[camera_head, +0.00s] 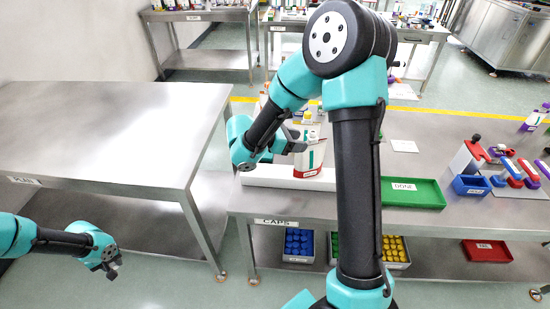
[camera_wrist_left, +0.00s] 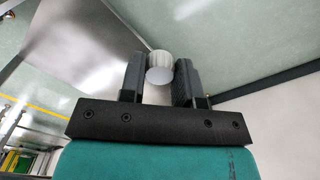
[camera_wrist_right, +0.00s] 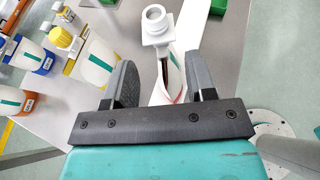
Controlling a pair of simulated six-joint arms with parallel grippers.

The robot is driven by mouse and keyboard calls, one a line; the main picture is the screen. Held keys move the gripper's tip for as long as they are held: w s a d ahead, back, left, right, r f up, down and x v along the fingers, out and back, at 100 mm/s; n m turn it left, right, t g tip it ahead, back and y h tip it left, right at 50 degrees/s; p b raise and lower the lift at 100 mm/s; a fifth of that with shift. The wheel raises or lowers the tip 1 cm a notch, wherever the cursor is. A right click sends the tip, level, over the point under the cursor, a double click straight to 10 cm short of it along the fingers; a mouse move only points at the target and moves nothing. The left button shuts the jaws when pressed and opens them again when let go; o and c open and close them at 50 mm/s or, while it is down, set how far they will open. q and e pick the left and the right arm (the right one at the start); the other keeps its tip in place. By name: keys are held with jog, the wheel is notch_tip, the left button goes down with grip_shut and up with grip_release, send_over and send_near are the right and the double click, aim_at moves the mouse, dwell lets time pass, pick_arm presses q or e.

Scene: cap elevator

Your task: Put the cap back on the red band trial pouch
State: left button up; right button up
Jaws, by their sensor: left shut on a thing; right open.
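My left gripper (camera_head: 112,268) is shut on a white ribbed cap (camera_wrist_left: 159,66), which sits between the fingertips in the left wrist view. That gripper (camera_wrist_left: 159,80) hangs low at the left, beside the empty table and away from the pouch. The red band pouch (camera_head: 308,160) stands upright on the bench. In the right wrist view its white spout (camera_wrist_right: 155,24) shows bare, with an open hole. My right gripper (camera_wrist_right: 160,64) is open, with its fingers on either side of the pouch; contact cannot be told. In the head view it (camera_head: 292,144) is at the pouch's upper part.
Other pouches with blue (camera_wrist_right: 32,57) and orange (camera_wrist_right: 18,100) bands and one with a yellow cap (camera_wrist_right: 63,38) stand close by. A green tray (camera_head: 425,195) lies to the right. Cap bins (camera_head: 299,246) sit on the lower shelf. The left table (camera_head: 110,130) is bare.

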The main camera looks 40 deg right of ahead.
aim_at(310, 154)
jog(key=shift+x, duration=2)
jog(key=shift+a+f, duration=0.1)
grip_shut()
